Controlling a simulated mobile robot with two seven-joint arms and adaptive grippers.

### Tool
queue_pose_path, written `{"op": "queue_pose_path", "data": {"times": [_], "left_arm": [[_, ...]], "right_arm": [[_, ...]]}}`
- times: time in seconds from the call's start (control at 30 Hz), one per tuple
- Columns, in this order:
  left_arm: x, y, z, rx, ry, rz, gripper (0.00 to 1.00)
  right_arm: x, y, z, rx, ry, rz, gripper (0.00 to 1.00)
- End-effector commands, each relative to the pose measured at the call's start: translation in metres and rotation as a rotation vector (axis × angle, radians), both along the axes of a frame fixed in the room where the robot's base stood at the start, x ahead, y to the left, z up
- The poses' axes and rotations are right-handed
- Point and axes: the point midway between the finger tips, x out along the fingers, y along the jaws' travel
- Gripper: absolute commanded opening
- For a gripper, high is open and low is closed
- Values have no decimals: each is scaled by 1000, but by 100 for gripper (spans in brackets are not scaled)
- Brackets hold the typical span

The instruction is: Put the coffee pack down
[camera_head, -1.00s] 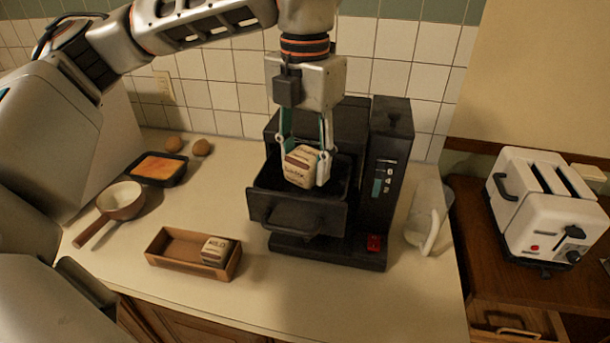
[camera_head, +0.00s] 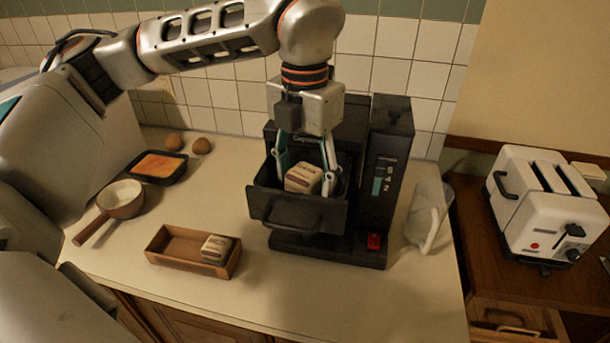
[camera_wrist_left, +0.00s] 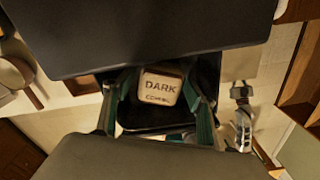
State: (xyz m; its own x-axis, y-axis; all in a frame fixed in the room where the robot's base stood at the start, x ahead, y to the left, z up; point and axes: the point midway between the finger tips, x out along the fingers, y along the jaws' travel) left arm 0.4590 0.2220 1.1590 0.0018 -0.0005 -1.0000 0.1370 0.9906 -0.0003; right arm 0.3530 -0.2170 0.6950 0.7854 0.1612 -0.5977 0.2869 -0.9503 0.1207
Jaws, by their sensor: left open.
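A cream coffee pack (camera_head: 302,179) with a brown band sits low in the open black drawer (camera_head: 298,215) of the coffee machine (camera_head: 346,235). In the left wrist view the coffee pack (camera_wrist_left: 159,87) reads "DARK" and lies between the fingers with gaps at its sides. My left gripper (camera_head: 305,176) points down into the drawer, open, with its fingers either side of the pack. It also shows in the left wrist view (camera_wrist_left: 160,110). The underside of the pack is hidden by the drawer front.
A wooden tray (camera_head: 172,258) holds a second pack (camera_head: 216,249) on the counter. A saucepan (camera_head: 121,200), a black dish (camera_head: 160,167) and a clear jug (camera_head: 428,217) stand around. A toaster (camera_head: 540,205) stands at the right.

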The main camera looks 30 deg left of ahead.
Motion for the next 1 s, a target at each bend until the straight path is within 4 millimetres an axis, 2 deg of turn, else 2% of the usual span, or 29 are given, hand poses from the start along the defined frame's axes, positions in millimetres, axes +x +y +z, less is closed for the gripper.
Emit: {"op": "queue_pose_path", "data": {"times": [0.17,0.27,0.7,0.83,1.0], "left_arm": [[0,0,3,0,0,0,56],[1,0,11,0,-3,2,56],[0,-1,97,-1,-4,1,56],[0,0,113,0,-1,0,56],[0,0,123,0,1,-2,56]], "right_arm": [[0,-1,3,-2,-1,-1,0],[0,-5,2,-6,1,-5,0],[1,-4,0,-7,-3,2,0],[1,-3,1,-6,-3,3,0],[1,-3,1,-6,-3,3,0]]}}
